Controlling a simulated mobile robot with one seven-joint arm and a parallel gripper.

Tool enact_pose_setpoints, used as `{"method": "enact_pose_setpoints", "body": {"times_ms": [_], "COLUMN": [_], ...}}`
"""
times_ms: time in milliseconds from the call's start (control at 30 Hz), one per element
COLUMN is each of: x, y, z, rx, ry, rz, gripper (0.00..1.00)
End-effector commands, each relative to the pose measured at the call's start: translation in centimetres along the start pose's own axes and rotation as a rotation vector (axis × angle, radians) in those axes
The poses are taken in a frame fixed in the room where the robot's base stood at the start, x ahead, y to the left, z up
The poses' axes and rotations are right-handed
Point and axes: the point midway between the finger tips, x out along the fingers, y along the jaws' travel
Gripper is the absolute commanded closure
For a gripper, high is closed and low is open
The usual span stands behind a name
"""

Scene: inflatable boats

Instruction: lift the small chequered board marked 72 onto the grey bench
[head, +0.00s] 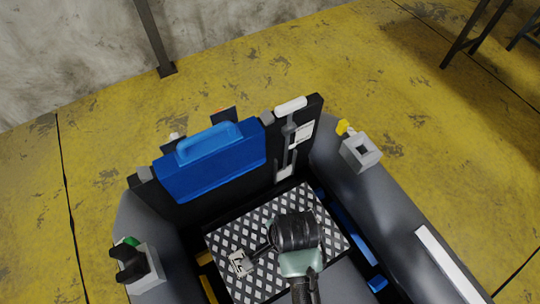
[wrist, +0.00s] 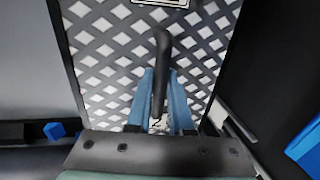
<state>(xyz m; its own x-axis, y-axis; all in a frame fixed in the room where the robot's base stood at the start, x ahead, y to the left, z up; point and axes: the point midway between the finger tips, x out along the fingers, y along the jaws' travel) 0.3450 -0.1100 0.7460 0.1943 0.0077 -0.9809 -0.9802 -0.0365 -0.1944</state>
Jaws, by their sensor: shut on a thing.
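The small board (head: 222,240) has a black and white chequered face and lies inside the boat in the head view. It fills much of the wrist view (wrist: 100,50). A white label (head: 240,262) with dark marks sits on it; I cannot read the number clearly. My gripper (head: 266,247) is over the board. In the wrist view its blue fingers (wrist: 160,95) are shut on the board's black handle (wrist: 161,50). My wrist hides part of the board. A grey surface (head: 345,283) shows beside the board's near right edge; I cannot tell whether it is the bench.
Grey boat tubes (head: 365,200) rise on both sides of the board. The black transom (head: 310,115) with a blue case (head: 210,163) stands beyond it. Blue parts (head: 345,235) lie along the right inner side. Yellow floor (head: 350,60) outside is open.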

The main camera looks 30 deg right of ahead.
Motion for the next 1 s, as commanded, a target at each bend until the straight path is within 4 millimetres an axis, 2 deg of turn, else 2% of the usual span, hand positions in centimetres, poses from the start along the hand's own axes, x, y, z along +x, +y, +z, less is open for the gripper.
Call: {"method": "enact_pose_setpoints", "body": {"times_ms": [33, 200, 500, 733, 1000], "x": [-0.3, -1.2, -2.4, -3.0, -4.3], "y": [1.4, 5.7, 12.1, 14.7, 15.3], "z": [-0.1, 0.0, 0.0, 0.0, 0.0], "rx": [0.002, 0.004, 0.003, 0.001, 0.001], "ry": [0.003, 0.002, 0.002, 0.002, 0.001], "rz": [0.002, 0.003, 0.0, -0.001, -0.003], "gripper": [1.0, 1.0, 1.0, 1.0, 1.0]}}
